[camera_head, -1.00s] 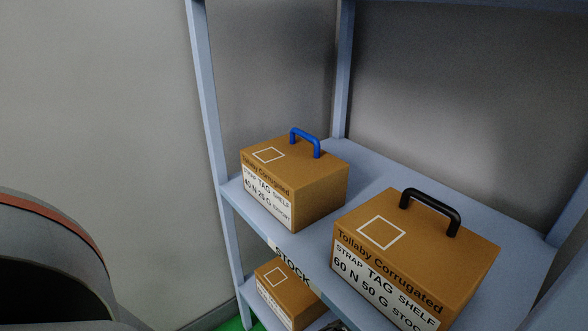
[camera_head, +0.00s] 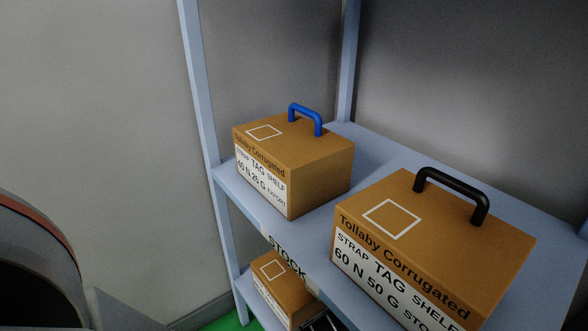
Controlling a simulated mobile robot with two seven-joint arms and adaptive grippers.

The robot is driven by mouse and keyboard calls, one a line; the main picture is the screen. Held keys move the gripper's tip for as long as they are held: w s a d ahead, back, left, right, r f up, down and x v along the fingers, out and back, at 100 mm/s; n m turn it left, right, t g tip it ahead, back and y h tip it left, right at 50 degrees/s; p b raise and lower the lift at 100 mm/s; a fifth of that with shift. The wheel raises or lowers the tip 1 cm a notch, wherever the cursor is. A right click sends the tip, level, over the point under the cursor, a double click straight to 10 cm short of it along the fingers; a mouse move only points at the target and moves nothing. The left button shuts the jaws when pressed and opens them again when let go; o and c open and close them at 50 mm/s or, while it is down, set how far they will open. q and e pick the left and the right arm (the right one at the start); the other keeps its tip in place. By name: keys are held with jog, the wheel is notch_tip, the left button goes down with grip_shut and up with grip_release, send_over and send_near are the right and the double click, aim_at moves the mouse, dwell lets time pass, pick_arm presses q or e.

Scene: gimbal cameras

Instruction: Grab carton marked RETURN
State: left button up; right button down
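A brown carton with a blue handle (camera_head: 292,160) stands at the back left of the upper shelf; its label seems to end in EXPORT. A larger-looking brown carton with a black handle (camera_head: 430,230) stands closer, at the right; its label ends in "STO", cut off by the carton's edge or picture. A third brown carton (camera_head: 283,292) sits on the shelf below, partly hidden by the upper shelf; its label is too small to read. I can read RETURN on none of them. Neither gripper is clearly in view.
The blue-grey upper shelf (camera_head: 385,160) has a STOCK tag (camera_head: 287,255) on its front edge. A post (camera_head: 200,90) stands at its left. A dark part (camera_head: 322,322) I cannot identify shows at the bottom edge. A grey rounded shape (camera_head: 40,260) fills the lower left.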

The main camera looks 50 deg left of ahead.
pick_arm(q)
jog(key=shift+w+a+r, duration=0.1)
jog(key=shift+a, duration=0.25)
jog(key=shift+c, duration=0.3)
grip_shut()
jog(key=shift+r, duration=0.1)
